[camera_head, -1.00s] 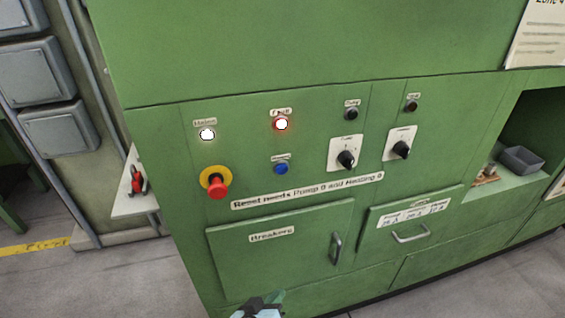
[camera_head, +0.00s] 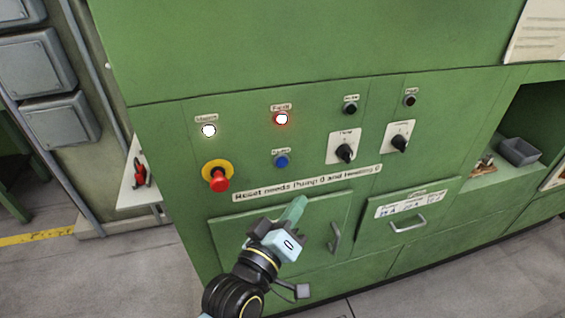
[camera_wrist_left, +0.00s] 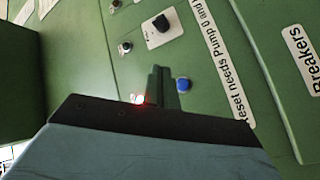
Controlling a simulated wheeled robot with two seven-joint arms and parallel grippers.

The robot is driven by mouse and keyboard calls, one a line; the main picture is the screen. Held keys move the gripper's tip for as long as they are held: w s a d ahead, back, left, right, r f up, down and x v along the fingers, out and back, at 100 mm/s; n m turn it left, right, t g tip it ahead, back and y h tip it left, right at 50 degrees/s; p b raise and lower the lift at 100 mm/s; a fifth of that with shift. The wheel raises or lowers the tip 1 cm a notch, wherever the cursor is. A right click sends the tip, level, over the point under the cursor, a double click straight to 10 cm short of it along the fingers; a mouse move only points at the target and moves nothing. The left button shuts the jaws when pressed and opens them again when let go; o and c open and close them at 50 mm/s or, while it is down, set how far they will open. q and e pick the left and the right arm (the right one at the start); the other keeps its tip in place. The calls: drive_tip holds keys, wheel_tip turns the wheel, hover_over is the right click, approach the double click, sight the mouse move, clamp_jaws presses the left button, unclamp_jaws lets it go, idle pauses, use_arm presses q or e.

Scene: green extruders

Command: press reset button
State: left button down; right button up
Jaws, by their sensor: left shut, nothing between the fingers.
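The blue reset button (camera_head: 281,160) sits on the green panel below the lit red fault lamp (camera_head: 282,118). The blue button also shows in the left wrist view (camera_wrist_left: 183,84), just right of the fingertips. My left gripper (camera_head: 297,205) is shut and empty, in front of the breaker door, below and slightly right of the blue button in the head view. It appears apart from the panel. In the left wrist view its closed fingers (camera_wrist_left: 160,80) lie between the red lamp and the blue button. My right gripper is not in view.
A red emergency stop (camera_head: 219,180) on a yellow ring sticks out left of the button. Two black rotary knobs (camera_head: 345,152) (camera_head: 399,144) are to the right. A lit white lamp (camera_head: 209,130) is upper left.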

sight(282, 162)
use_arm(q)
drive_tip(key=w+a+b, duration=0.1)
drive_tip(key=w, duration=0.1)
drive_tip(key=w+a+b, duration=0.1)
drive_tip(key=w, duration=0.5)
drive_tip(key=shift+w+a+b, duration=0.15)
drive_tip(key=shift+a+b, duration=0.25)
idle(1.7)
drive_tip(key=shift+w+a, duration=0.1)
drive_tip(key=shift+w, duration=0.3)
drive_tip(key=shift+w+a, duration=0.15)
drive_tip(key=shift+w, duration=0.2)
idle(0.5)
idle(0.3)
drive_tip(key=shift+s+d+p, duration=0.3)
drive_tip(key=shift+s+p, duration=0.45)
drive_tip(key=shift+p, duration=0.05)
